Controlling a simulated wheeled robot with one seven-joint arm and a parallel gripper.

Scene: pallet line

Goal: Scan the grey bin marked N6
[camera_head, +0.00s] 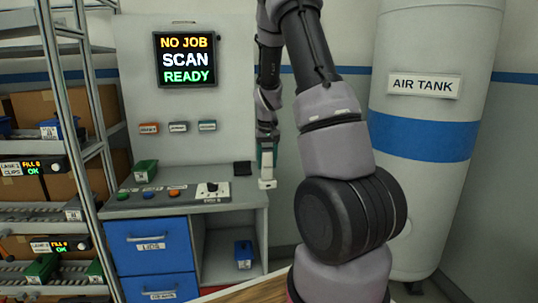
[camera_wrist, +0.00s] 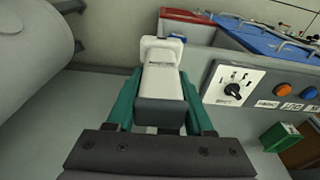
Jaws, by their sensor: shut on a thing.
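My gripper (camera_head: 267,160) is above the right end of the workstation counter, pointing down. Its teal fingers are shut on a white and dark grey handheld device (camera_wrist: 160,75), which looks like a scanner. The device's white end (camera_head: 267,184) shows below the fingers. A small grey bin (camera_head: 73,210) sits on the shelf rack at the left, far from my gripper. Its label is too small to read, so I cannot tell if it is N6. The screen (camera_head: 185,60) reads NO JOB, SCAN, READY.
A green bin (camera_head: 145,171) stands on the counter (camera_head: 215,205) near buttons and a dial. A blue bin (camera_head: 243,254) is in the open space below. Blue drawers (camera_head: 152,245) are at the left. An air tank (camera_head: 425,110) stands at the right.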

